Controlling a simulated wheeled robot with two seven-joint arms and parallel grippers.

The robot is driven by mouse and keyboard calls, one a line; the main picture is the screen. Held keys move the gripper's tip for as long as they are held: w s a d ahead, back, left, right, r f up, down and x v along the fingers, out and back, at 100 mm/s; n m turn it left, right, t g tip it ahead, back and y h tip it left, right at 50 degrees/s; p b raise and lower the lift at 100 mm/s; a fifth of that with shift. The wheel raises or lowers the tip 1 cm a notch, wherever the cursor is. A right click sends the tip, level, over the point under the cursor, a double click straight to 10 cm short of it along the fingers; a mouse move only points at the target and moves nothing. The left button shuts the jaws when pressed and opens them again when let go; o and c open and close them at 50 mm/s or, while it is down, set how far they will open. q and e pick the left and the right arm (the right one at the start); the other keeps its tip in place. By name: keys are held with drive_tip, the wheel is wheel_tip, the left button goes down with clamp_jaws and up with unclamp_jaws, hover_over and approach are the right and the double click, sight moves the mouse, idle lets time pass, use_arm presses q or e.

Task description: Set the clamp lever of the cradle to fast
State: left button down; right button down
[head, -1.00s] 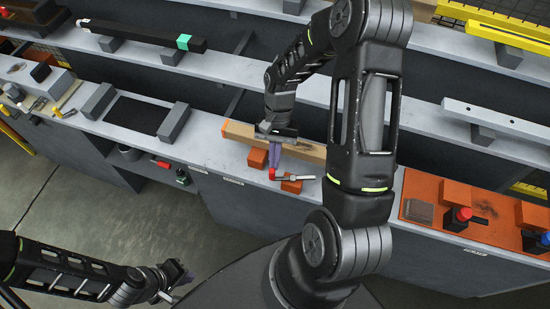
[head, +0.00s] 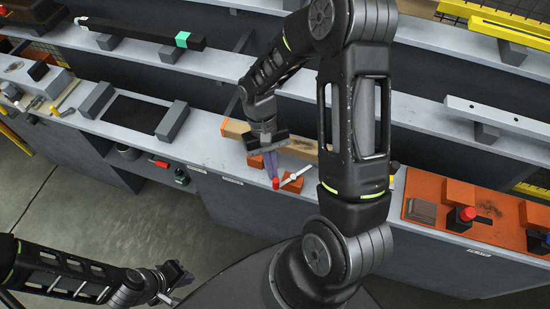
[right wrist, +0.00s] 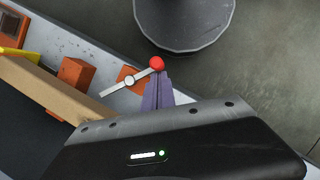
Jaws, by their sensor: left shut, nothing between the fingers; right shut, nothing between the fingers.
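The clamp lever (head: 298,176) is a pale metal bar with a red knob (head: 276,183) on its left end. It lies aslant over an orange block (head: 290,185) of the cradle, knob end toward the shelf's front edge. My right gripper (head: 273,177) is shut and empty, its purple fingertips against or just beside the knob. In the right wrist view the purple fingers (right wrist: 158,93) end just below the red knob (right wrist: 157,64), and the lever (right wrist: 126,81) runs left from it. My left gripper (head: 181,273) is shut and empty, low at the left, over the floor.
A wooden beam (head: 237,129) lies behind the lever, along the shelf, beside another orange block (head: 255,161). To the right is an orange tray (head: 417,187) with a red-topped knob (head: 467,214). To the left, grey blocks (head: 171,121) flank a black pad. Floor is clear at front left.

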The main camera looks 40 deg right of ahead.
sight(278, 182)
use_arm(q)
drive_tip(key=shift+f+b, duration=0.7)
use_arm(e)
drive_tip(key=shift+s+a+n+h, duration=0.15)
drive_tip(key=shift+s+n+h, duration=0.4)
drive_tip(key=shift+n, duration=0.7)
drive_tip(key=shift+s+a+n+h, duration=0.1)
drive_tip(key=shift+s+n+h, duration=0.45)
drive_tip(key=shift+n, duration=0.65)
drive_tip(key=shift+s+a+n+h, duration=0.15)
drive_tip(key=shift+s+n+h, duration=0.15)
drive_tip(key=shift+s+n, duration=0.7)
use_arm(q)
drive_tip(key=shift+w, duration=0.1)
use_arm(e)
drive_tip(key=shift+w+n, duration=0.25)
drive_tip(key=shift+n, duration=0.1)
